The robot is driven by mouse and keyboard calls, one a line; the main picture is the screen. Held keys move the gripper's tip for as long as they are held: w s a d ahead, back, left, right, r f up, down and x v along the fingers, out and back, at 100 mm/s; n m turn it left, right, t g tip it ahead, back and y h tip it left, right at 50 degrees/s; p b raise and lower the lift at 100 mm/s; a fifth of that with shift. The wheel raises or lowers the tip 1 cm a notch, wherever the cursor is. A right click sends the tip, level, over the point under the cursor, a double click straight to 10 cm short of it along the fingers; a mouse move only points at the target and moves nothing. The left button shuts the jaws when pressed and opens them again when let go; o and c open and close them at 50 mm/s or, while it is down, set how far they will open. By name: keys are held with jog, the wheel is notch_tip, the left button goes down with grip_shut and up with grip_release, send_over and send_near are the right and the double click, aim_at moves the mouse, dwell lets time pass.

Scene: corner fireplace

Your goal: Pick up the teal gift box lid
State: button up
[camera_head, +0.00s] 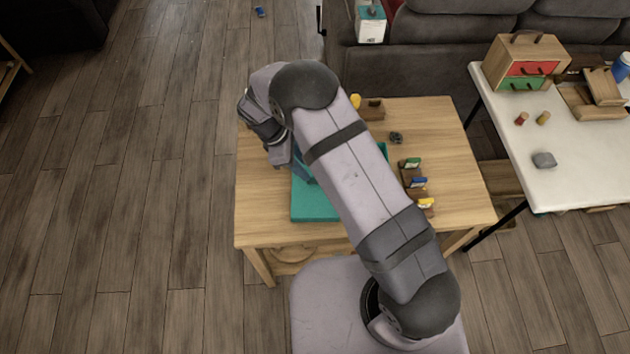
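A flat teal piece (316,206) lies on the wooden table, with my arm crossing over it. Its left front part shows, and a strip of it shows on the right of my arm. I cannot tell whether this is the gift box lid alone or the lid on its box. A darker blue part shows at its back left, close to my wrist. My gripper (290,160) is at the back left of the teal piece, pointing down. Its fingers are largely hidden by my arm, so their opening and any contact are unclear.
The wooden table (450,150) also holds small wooden blocks with coloured tops (412,163) on the right, a small dark object (396,137) and a yellow item (355,101) at the back. A white table (580,180) with a drawer box (525,62) stands right. A grey sofa (440,45) is behind.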

aim_at(312, 178)
jog(key=shift+p+x, duration=1.5)
jog(key=shift+x, duration=1.2)
jog(key=shift+w+d+f, duration=0.1)
jog(key=shift+d+f, duration=0.2)
jog(key=shift+f, duration=0.3)
grip_shut()
